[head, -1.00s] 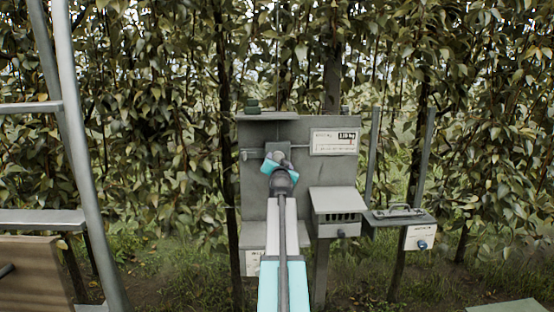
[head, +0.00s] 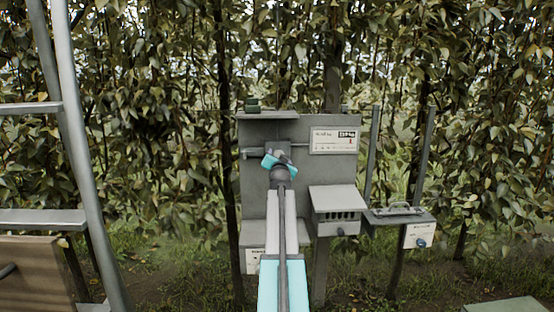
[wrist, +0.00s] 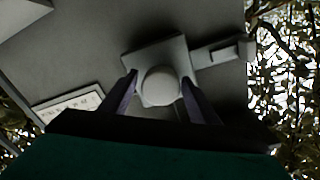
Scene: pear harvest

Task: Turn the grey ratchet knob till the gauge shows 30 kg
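The grey ratchet knob (wrist: 160,87) is a round pale cap on a square grey plate in the wrist view. My gripper (wrist: 160,82) has one dark finger on each side of it, with no clear gap, and looks shut on it. In the head view my gripper (head: 279,155) is at the upper middle of the grey board and hides the knob. The gauge (head: 333,141) is a white panel right of it, with a dark number box and a red mark at its right side. The number is too blurred to read surely. The gauge panel also shows tilted in the wrist view (wrist: 68,106).
A grey hooded box (head: 338,203) juts out below the gauge. A shelf with a handle (head: 398,211) and a blue-knobbed box (head: 419,238) stand right. A metal ladder (head: 80,150) stands left. A ledge (head: 268,117) tops the board. Leafy trees fill the back.

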